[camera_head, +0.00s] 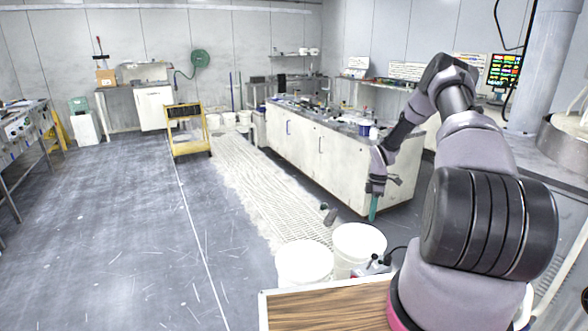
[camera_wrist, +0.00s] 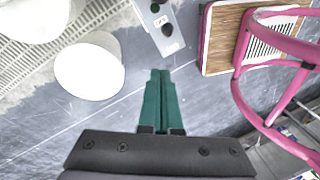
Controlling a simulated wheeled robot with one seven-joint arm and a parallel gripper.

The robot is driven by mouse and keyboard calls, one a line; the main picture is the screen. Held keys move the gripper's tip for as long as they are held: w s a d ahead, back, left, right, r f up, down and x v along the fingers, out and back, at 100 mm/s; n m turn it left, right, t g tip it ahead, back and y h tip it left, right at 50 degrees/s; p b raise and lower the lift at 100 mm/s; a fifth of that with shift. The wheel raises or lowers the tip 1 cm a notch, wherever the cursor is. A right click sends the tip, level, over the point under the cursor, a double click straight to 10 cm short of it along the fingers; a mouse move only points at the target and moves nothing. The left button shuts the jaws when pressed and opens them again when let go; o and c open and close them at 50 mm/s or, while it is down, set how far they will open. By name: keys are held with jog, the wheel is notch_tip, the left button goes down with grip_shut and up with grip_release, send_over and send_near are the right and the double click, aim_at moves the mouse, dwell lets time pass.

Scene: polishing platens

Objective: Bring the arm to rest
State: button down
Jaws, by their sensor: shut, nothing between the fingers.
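My gripper (camera_head: 373,207) hangs at the end of my bent arm in the head view, right of centre, with its green fingers pointing down. It is in front of the white cabinet side, above the floor. In the wrist view the green fingers of my gripper (camera_wrist: 161,75) lie together, shut and empty, over bare grey floor. No object touches the fingertips.
White buckets (camera_head: 358,243) stand on the floor below my gripper; one bucket (camera_wrist: 90,68) also shows in the wrist view. A long white workbench (camera_head: 305,150) is behind it. A yellow cart (camera_head: 189,147) stands farther back. Open floor (camera_head: 110,230) lies to the left.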

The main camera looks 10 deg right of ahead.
jog(key=s+a+r+m+t+h, duration=0.1)
jog(key=s+a+r+m, duration=0.15)
jog(key=r, duration=1.05)
jog(key=s+a+r+m+t, duration=0.2)
jog(key=a+r+m, duration=0.15)
jog(key=r, duration=0.85)
jog(key=s+a+r+m+t+h, duration=0.1)
jog(key=s+a+r+m, duration=0.15)
jog(key=r, duration=1.05)
jog(key=s+a+r+m+t+y, duration=0.1)
jog(key=s+a+r+m, duration=0.2)
jog(key=s, duration=0.5)
jog(key=s+a+r+m+t, duration=0.2)
jog(key=s+a+r+m, duration=0.2)
jog(key=s, duration=0.5)
jog(key=s+a+r+m+t+y, duration=0.1)
jog(key=s+a+r+m+t, duration=0.1)
jog(key=s+r, duration=0.5)
jog(key=shift+s+a+r+m+y, duration=0.2)
jog(key=shift+s+a+m+y, duration=0.1)
jog(key=shift+s+a+m, duration=0.7)
jog(key=shift+w+d, duration=0.15)
jog(key=shift+d, duration=0.15)
